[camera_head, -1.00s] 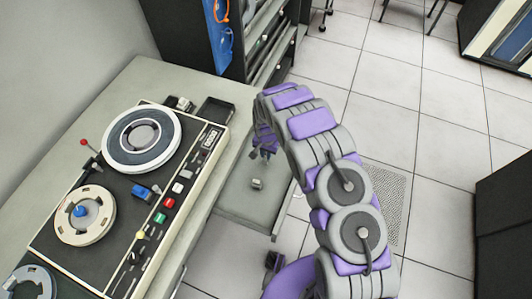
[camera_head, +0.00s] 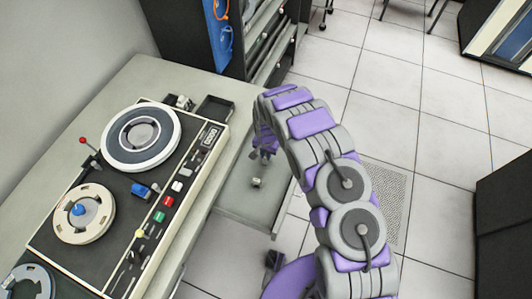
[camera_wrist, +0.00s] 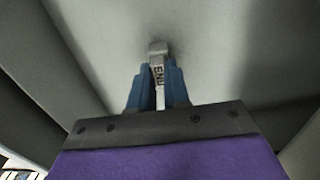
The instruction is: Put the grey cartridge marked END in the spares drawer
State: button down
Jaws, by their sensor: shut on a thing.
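The grey cartridge marked END (camera_wrist: 157,75) is between the two blue fingers of my gripper (camera_wrist: 158,88) in the wrist view, with its lettering facing the camera and its far end sticking out past the fingertips. My gripper (camera_head: 263,155) is shut on it, over the open spares drawer (camera_head: 232,200) in the head view. A small grey piece shows just below the fingers there; I cannot tell clearly if it touches the drawer floor. In the wrist view the drawer's pale floor (camera_wrist: 215,55) fills the background, with its side walls at both sides.
A tape unit with reels (camera_head: 140,137) and coloured buttons stands on the grey desk (camera_head: 150,75) left of the drawer. A small dark tray (camera_head: 214,108) lies at the desk's edge. A dark rack with a blue panel stands behind.

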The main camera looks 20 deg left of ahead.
jog(key=shift+f, duration=0.3)
jog(key=c, duration=1)
grip_release()
jog(key=shift+c, duration=1)
jog(key=shift+r, duration=0.1)
jog(key=shift+r+p, duration=1.5)
jog(key=shift+r, duration=2.45)
